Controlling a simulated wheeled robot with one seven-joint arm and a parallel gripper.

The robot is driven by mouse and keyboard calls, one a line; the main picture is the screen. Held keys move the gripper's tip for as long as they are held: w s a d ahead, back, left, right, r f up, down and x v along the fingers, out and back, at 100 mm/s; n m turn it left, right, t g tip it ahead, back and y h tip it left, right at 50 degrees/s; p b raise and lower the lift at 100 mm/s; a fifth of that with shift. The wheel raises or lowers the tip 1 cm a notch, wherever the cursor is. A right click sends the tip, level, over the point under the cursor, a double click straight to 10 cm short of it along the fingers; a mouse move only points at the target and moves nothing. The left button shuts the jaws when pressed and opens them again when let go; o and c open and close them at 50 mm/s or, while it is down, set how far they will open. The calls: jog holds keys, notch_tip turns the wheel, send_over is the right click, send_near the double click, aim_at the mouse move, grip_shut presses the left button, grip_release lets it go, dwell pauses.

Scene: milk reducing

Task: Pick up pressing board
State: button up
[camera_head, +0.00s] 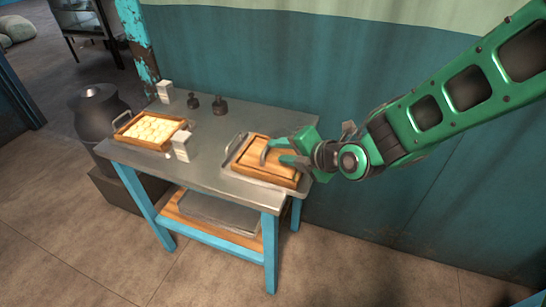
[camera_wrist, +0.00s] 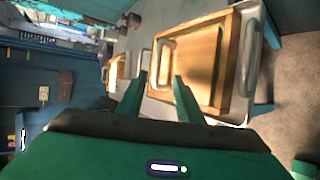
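The pressing board (camera_head: 256,157) is a flat wooden board lying on a metal tray (camera_head: 232,150) at the right part of the table. In the wrist view the board (camera_wrist: 204,64) fills the upper right, and its grey handle (camera_wrist: 165,63) stands on its near side. My gripper (camera_head: 275,153) is over the board from the right. Its two green fingers (camera_wrist: 161,80) are apart, with the handle between or just beyond their tips. I cannot tell whether either finger touches the handle.
The metal table (camera_head: 210,150) has blue legs. On its left are a wooden tray (camera_head: 122,134) of pale pieces, two white cartons (camera_head: 165,91) (camera_head: 181,146) and two dark weights (camera_head: 219,106). A teal wall (camera_head: 370,80) stands behind. The table's middle is clear.

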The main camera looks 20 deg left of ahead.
aim_at(273, 161)
jog(key=shift+r+x, duration=0.15)
jog(key=shift+x, duration=1)
jog(key=shift+r+x, duration=0.15)
jog(key=shift+x, duration=1)
jog(key=shift+w+a, duration=0.1)
jog(key=shift+w, duration=0.05)
grip_shut()
